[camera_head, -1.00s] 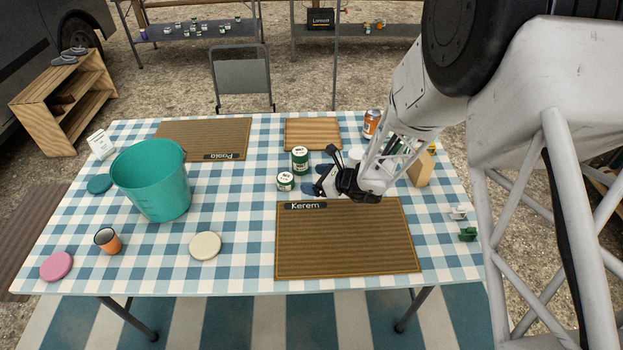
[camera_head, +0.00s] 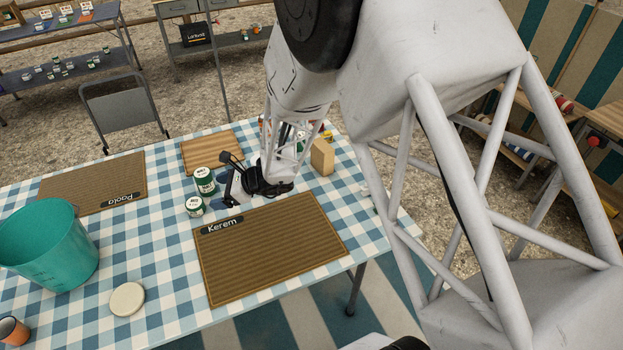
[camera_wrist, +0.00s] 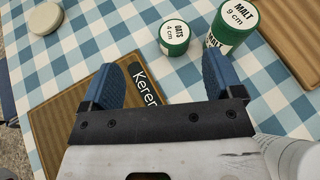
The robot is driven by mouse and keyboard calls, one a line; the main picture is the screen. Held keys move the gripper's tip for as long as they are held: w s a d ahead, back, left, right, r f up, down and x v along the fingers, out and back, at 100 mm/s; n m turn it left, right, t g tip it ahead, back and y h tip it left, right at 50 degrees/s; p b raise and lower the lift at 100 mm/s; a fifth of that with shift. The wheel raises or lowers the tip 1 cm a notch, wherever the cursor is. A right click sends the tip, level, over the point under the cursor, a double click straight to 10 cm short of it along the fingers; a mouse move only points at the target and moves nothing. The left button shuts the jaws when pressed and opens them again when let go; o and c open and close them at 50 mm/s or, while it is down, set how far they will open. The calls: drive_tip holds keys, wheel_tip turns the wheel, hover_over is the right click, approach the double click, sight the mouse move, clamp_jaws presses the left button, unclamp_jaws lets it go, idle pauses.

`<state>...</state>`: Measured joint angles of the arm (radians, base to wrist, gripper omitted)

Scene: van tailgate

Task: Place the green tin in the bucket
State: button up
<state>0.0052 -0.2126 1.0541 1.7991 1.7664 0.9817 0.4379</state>
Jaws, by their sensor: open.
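Two green tins with white labels stand upright near the table's middle. The taller one, marked MALT 9 cm (camera_head: 204,181), is behind the shorter one, marked OATS 4 cm (camera_head: 194,207). In the wrist view the taller tin (camera_wrist: 232,26) is at the upper right, with the shorter tin (camera_wrist: 174,36) left of it. The teal bucket (camera_head: 48,248) stands at the left, cut by the picture edge; its floor is hidden. My gripper (camera_head: 229,182) is open and empty, just right of the tins and apart from them. Its blue fingers (camera_wrist: 165,78) show spread above the Kerem mat's label.
The Kerem mat (camera_head: 275,255) lies in front, the Paola mat (camera_head: 90,182) at the back left. A wooden board (camera_head: 210,150) is behind the tins, and a wooden block (camera_head: 322,157) is right of my gripper. A cream disc (camera_head: 127,299) lies between bucket and mat.

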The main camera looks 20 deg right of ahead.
drive_tip(key=s+d+r+n+g+h, duration=0.1)
drive_tip(key=s+r+n+g+h, duration=0.1)
drive_tip(key=s+r+n, duration=0.6)
drive_tip(key=s+d+r+n+g+h, duration=0.1)
drive_tip(key=s+r+n+g, duration=0.25)
drive_tip(key=s+r, duration=0.45)
drive_tip(key=s+d+r+n+t+h, duration=0.2)
drive_tip(key=s+d+r+n+h, duration=0.7)
drive_tip(key=s, duration=0.8)
drive_tip(key=d+r+n, duration=0.1)
drive_tip(key=d+r, duration=0.2)
drive_tip(key=r, duration=0.1)
drive_tip(key=shift+s+d+r, duration=0.15)
drive_tip(key=shift+s+d, duration=0.05)
drive_tip(key=shift+d, duration=0.05)
drive_tip(key=shift+o, duration=0.5)
drive_tip(key=shift+n, duration=0.25)
drive_tip(key=shift+w, duration=0.15)
